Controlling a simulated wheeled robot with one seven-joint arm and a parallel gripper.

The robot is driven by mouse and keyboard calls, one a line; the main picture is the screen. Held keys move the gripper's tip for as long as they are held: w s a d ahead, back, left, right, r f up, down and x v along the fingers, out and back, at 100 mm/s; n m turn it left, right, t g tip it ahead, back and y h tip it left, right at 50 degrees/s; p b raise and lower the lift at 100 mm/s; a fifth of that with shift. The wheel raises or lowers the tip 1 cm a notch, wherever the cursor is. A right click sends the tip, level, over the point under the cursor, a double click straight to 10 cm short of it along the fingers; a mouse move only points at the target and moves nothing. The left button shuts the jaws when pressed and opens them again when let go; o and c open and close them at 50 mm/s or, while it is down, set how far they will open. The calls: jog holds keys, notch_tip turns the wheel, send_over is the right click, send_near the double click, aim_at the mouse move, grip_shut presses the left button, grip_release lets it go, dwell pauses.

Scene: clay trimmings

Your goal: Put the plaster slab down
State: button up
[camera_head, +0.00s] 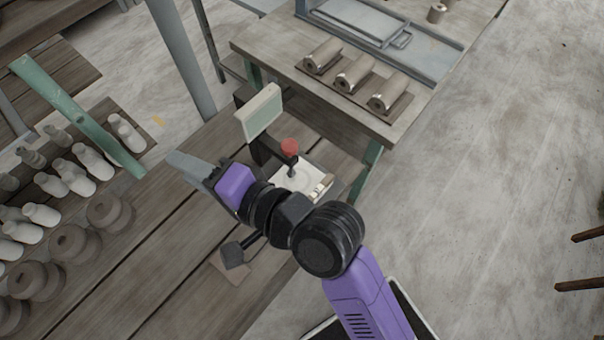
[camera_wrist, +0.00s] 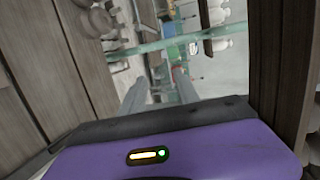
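My gripper (camera_head: 184,164) is over the dark plank bench, pointing to the upper left. In the wrist view my gripper (camera_wrist: 160,86) shows two grey fingers apart, with only background between them. No plaster slab shows in the fingers. A white square plate (camera_head: 286,184) lies on the bench behind my wrist, partly hidden; I cannot tell whether it is the plaster slab. A red-knobbed stem (camera_head: 290,147) rises over it. A pale green panel (camera_head: 258,112) stands upright on a dark support beside it, apart from my fingers.
Grey bottles (camera_head: 72,178) and brown round pieces (camera_head: 110,212) stand in rows at the left. A higher table (camera_head: 290,50) holds a board with three cylinders (camera_head: 355,72). A green bar (camera_head: 80,120) and a grey post (camera_head: 183,55) are close by. Open floor lies to the right.

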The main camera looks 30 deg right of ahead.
jog(key=s+d+f+n+h, duration=0.1)
jog(key=s+d+f+h, duration=0.3)
jog(key=s+d+f, duration=0.4)
jog(key=s+d+r+n+h, duration=0.1)
jog(key=s+d+n, duration=0.4)
jog(key=s, duration=0.4)
jog(key=s+d+r+n+t+h, duration=0.1)
jog(key=s+d+n+h, duration=0.1)
jog(key=s+d+n, duration=0.4)
jog(key=s+d, duration=0.2)
jog(key=s, duration=0.2)
jog(key=shift+d+r+h, duration=0.15)
jog(key=shift+r+h, duration=0.05)
jog(key=shift+h, duration=0.1)
